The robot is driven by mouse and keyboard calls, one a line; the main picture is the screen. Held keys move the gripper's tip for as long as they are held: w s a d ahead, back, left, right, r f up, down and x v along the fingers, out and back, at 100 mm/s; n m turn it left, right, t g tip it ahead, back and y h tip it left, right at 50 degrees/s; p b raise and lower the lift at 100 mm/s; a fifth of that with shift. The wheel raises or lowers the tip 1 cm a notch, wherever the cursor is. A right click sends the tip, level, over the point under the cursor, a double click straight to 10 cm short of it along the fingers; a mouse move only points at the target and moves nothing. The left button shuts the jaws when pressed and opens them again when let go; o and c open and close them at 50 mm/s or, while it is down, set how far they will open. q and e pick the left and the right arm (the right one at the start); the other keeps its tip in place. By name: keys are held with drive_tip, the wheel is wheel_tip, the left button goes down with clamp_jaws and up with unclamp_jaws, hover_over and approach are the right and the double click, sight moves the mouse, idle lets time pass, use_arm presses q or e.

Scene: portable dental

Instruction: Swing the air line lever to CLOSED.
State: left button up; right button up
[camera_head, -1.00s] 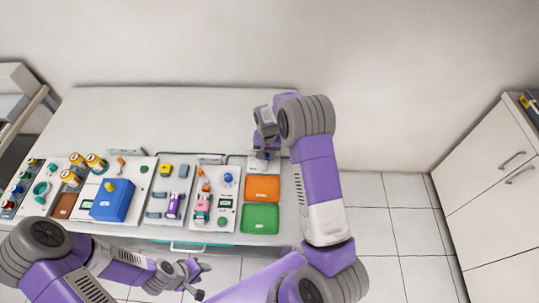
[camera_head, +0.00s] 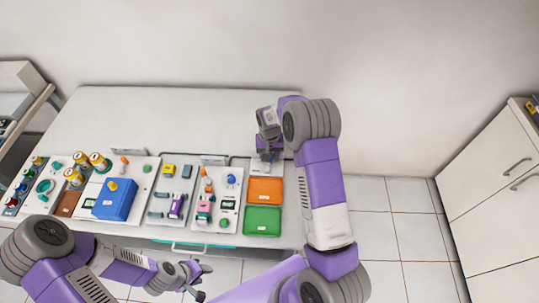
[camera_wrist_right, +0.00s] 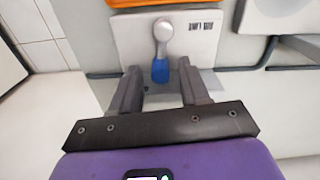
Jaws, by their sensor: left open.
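The air line lever, grey with a blue grip (camera_wrist_right: 161,70), stands on a white plate (camera_wrist_right: 203,45) in the right wrist view. Its round grey pivot is at the top and the blue end points down, toward my right gripper. In the head view my right gripper (camera_head: 269,158) hides most of the lever. My left gripper (camera_head: 192,277) is open and empty before the table's front edge.
An orange tray (camera_head: 265,190) and a green tray (camera_head: 262,221) lie just in front of the lever plate. Panels with small parts, a blue box (camera_head: 115,203) and yellow jars fill the table's left front. The table's back (camera_head: 180,112) is clear.

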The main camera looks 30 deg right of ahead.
sight(272, 160)
wheel_tip(272, 160, up, 8)
drive_tip(key=shift+f+p, duration=0.2)
drive_tip(key=shift+p, duration=0.2)
drive_tip(key=shift+c, duration=0.4)
drive_tip(key=shift+s+f, duration=0.1)
drive_tip(key=shift+s, duration=0.1)
drive_tip(key=shift+c, duration=1.3)
drive_tip(key=s+m+y, duration=0.1)
drive_tip(key=m, duration=0.1)
drive_tip(key=s+d+f+m+y, duration=0.1)
drive_tip(key=s, duration=0.1)
drive_tip(key=s+m+y, duration=0.1)
drive_tip(key=s+m, duration=0.1)
drive_tip(key=shift+d+f+m, duration=0.15)
drive_tip(key=shift+f+m, duration=0.15)
clamp_jaws()
drive_tip(key=s+d+m+t+y, duration=0.2)
drive_tip(key=s+d+m+t, duration=0.55)
drive_tip(key=m, duration=1.05)
drive_tip(key=shift+y, duration=0.3)
drive_tip(key=x, duration=0.6)
drive_tip(key=b+x, duration=0.1)
drive_tip(key=x, duration=0.2)
drive_tip(key=shift+w+a+r, duration=0.15)
drive_tip(key=shift+w+r, duration=0.1)
drive_tip(key=shift+w, duration=0.25)
drive_tip(key=shift+w+a, duration=0.55)
drive_tip(key=shift+w, duration=0.3)
drive_tip(key=shift+w+a, duration=0.6)
drive_tip(key=shift+w, duration=0.25)
